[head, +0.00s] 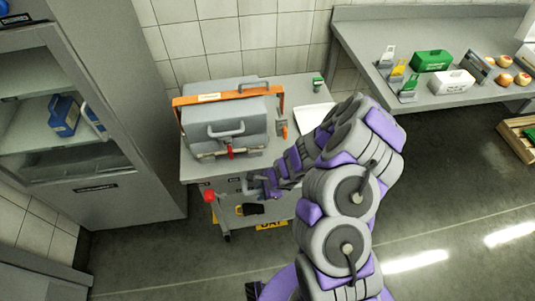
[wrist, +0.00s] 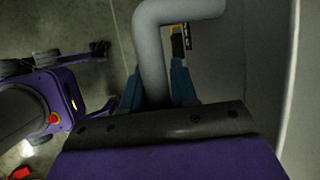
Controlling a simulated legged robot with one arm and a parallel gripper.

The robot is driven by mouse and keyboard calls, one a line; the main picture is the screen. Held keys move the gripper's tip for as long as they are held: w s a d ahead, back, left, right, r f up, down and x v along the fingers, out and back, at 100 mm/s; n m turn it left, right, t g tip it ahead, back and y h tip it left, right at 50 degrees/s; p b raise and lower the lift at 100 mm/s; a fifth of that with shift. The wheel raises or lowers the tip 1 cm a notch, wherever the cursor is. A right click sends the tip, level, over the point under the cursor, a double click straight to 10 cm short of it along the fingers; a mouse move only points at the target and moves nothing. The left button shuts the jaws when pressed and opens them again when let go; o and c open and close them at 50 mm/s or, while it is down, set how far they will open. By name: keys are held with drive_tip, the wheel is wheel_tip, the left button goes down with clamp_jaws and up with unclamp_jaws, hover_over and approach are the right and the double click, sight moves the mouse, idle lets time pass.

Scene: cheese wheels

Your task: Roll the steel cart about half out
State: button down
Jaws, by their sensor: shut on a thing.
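The steel cart (head: 193,172) stands against the tiled wall in the head view, beside the grey cabinet. A grey lidded box with an orange band (head: 240,112) sits on its top. My gripper (head: 264,186) is at the cart's front side, low, right of a red knob (head: 209,195). In the wrist view my gripper's blue fingers (wrist: 156,90) are on both sides of a bent grey tube, the cart's handle (wrist: 152,45), and are shut on it. My arm hides the cart's right front part.
A grey cabinet (head: 95,187) with an open-looking front stands close on the left. A steel table (head: 425,102) with small boxes and cheese wheels is at the right. A wooden crate (head: 518,140) stands at the far right. The floor in front of the cart (head: 170,260) is clear.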

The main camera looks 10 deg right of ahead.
drive_tip(key=shift+s, duration=2.1)
drive_tip(key=shift+c, duration=1.4)
unclamp_jaws()
